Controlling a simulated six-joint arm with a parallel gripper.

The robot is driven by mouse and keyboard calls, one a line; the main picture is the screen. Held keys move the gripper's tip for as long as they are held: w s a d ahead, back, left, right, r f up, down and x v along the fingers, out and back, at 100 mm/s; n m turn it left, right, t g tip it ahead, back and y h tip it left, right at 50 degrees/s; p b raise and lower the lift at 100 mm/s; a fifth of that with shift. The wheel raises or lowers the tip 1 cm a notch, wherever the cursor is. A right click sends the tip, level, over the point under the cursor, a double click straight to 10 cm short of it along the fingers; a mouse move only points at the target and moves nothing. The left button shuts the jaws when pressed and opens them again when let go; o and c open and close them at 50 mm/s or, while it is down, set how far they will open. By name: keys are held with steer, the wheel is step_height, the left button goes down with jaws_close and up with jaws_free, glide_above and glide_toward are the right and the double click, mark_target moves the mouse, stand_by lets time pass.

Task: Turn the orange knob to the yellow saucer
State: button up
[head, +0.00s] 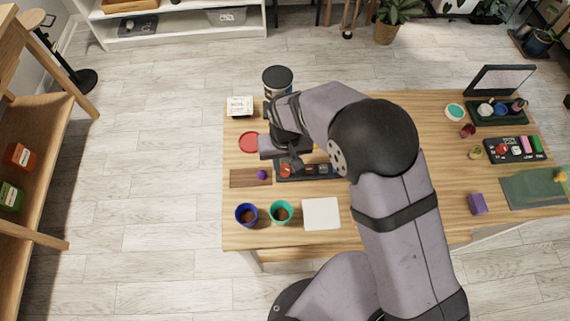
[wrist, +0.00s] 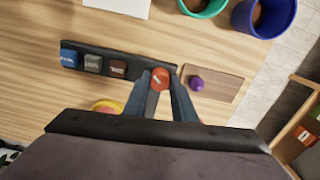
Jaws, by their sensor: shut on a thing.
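The orange knob (wrist: 160,77) sits at one end of a dark control panel (wrist: 118,55). In the wrist view my gripper (wrist: 161,84) has a finger on each side of the knob and is shut on it. In the head view the knob (head: 286,170) shows at the panel's left end, just below my gripper (head: 296,162). The yellow saucer (wrist: 107,105) is beside the panel in the wrist view, with a pinkish middle; my wrist hides part of it. A red saucer (head: 249,142) lies to the left in the head view. Which way the knob points is too small to tell.
Blue, grey and brown blocks or buttons (wrist: 93,63) line the panel. A purple ball-like thing (head: 262,175) sits on a brown board (head: 242,178). Blue (head: 246,214) and teal (head: 281,212) pots and a white square (head: 321,214) stand near the front edge.

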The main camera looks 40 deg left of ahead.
mark_target(286, 168)
steer(key=shift+a+r, duration=0.1)
steer(key=o, duration=1)
steer(key=shift+o, duration=0.2)
steer(key=shift+r+b, duration=1)
steer(key=shift+r, duration=2.65)
steer(key=shift+w, duration=0.15)
